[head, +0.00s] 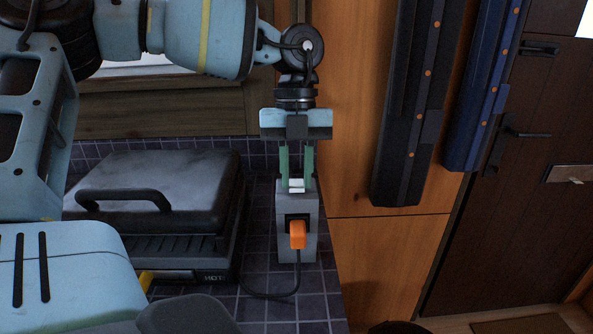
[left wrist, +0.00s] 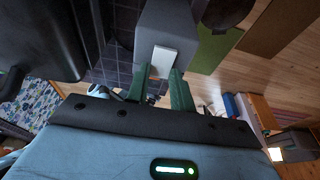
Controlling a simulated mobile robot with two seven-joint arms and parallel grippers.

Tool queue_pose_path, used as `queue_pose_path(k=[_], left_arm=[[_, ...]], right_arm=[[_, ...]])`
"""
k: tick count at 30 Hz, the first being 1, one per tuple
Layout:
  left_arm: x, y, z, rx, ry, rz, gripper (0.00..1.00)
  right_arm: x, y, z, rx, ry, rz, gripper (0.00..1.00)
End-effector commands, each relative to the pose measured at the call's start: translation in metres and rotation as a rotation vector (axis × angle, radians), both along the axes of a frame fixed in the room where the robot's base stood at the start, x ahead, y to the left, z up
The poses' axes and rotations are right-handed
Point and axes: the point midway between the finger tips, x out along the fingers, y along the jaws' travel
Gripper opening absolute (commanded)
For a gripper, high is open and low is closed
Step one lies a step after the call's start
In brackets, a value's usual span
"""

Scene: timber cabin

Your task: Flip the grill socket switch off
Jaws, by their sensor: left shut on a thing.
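The grill socket (head: 310,215) is a grey upright block on the tiled counter, with a white switch (head: 296,185) at its top and an orange plug (head: 297,236) in its front. My left gripper (head: 297,184) points down from above, its two green fingers on either side of the white switch. In the left wrist view, the switch (left wrist: 163,62) shows on the grey block between the fingertips (left wrist: 159,80). The gripper is shut on the switch. The switch's tilt cannot be told. My right gripper is not in view.
A dark closed grill (head: 175,180) with a front handle and a "HOT" mark stands left of the socket. A black cable (head: 270,296) runs from the plug towards it. A wooden panel (head: 365,260) rises close on the right. Dark long cases hang there.

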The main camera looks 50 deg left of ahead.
Motion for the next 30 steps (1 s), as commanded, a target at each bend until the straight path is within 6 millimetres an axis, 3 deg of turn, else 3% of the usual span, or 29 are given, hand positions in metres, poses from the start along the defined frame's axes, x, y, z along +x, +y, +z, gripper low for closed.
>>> queue_pose_path(k=[5,6,11,22,30], left_arm=[[0.000,0.000,0.001,0.000,-0.003,0.001,0.01],[0.000,0.000,0.001,0.000,-0.003,0.001,0.26],[0.000,0.000,0.001,0.001,-0.002,0.000,0.45],[0.001,0.001,0.007,0.003,-0.003,0.001,0.45],[0.008,0.010,0.046,0.003,-0.005,0.004,0.45]], right_arm=[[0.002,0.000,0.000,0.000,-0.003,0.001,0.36],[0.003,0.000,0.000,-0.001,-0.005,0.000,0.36],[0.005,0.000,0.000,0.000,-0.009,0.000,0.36],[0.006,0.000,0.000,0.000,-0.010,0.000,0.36],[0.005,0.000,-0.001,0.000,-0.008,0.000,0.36]])
